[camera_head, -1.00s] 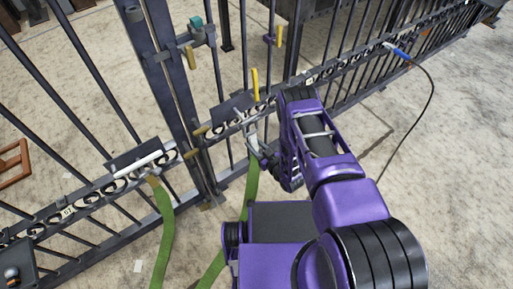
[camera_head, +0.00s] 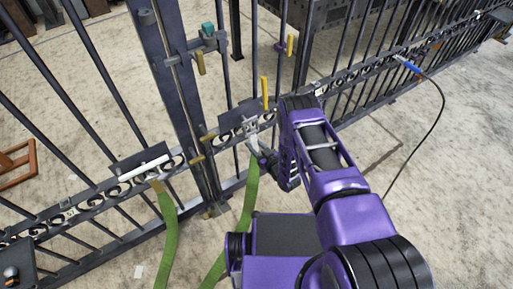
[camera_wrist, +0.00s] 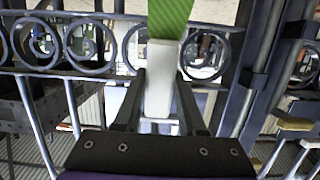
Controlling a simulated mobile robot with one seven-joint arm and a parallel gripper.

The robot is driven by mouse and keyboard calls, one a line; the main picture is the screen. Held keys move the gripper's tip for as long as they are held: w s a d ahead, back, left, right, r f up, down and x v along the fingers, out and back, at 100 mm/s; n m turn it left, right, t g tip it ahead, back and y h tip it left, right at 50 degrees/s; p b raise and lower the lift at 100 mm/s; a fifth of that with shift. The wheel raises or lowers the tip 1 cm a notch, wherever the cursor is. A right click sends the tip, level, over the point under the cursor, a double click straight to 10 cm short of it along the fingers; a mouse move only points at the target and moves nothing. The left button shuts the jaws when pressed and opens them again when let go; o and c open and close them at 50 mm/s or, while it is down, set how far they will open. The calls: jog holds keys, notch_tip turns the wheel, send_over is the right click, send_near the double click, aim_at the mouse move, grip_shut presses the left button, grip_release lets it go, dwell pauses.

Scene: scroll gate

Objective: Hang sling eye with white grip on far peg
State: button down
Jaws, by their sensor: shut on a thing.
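My gripper (camera_wrist: 160,105) is shut on the white grip (camera_wrist: 160,75) of a green sling (camera_wrist: 172,16). In the head view the gripper (camera_head: 258,150) is close to the gate's rail, just below a dark plate (camera_head: 236,113) with pale metal fittings. The green sling (camera_head: 247,190) hangs down from it. The sling eye and the far peg cannot be made out clearly, nor whether they touch. Left of the gate posts, a white bar (camera_head: 145,168) lies along another dark plate, with a tan grip and green strap (camera_head: 168,220) hanging below.
The barred gate with a scroll rail (camera_head: 90,196) crosses the view. Thick posts (camera_head: 172,80) and yellow handles (camera_head: 265,92) stand near my gripper. A blue-ended black cable (camera_head: 440,95) hangs at the right. The floor at lower right is clear.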

jog(key=shift+f+x, duration=0.2)
jog(key=shift+x, duration=0.75)
jog(key=shift+f, duration=0.2)
jog(key=shift+w, duration=0.1)
jog(key=shift+c, duration=0.8)
grip_release()
jog(key=shift+f, duration=0.1)
